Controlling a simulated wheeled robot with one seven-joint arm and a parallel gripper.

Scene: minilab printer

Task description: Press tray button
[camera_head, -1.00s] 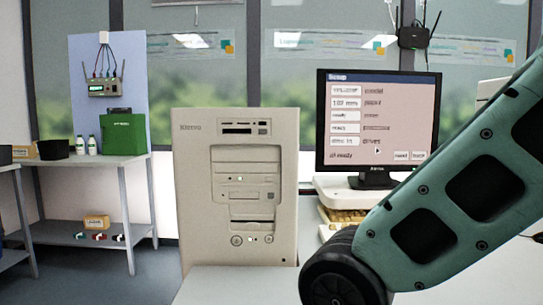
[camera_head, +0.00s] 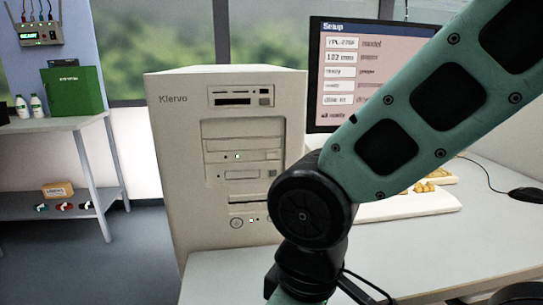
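A beige computer tower (camera_head: 180,200) labelled Klervo stands upright on the white desk, left of centre in the head view. A second drive with a small button sits just below. Two round buttons are low on the front, the left one (camera_head: 237,223) clear in view. My green arm crosses the right half and hides the tower's lower right corner. My gripper is not clearly visible; only arm links and a black joint show.
A monitor (camera_head: 340,58) with a Setup screen stands behind my arm. At left, a shelf table (camera_head: 50,124) holds a green box (camera_head: 72,90) and white bottles.

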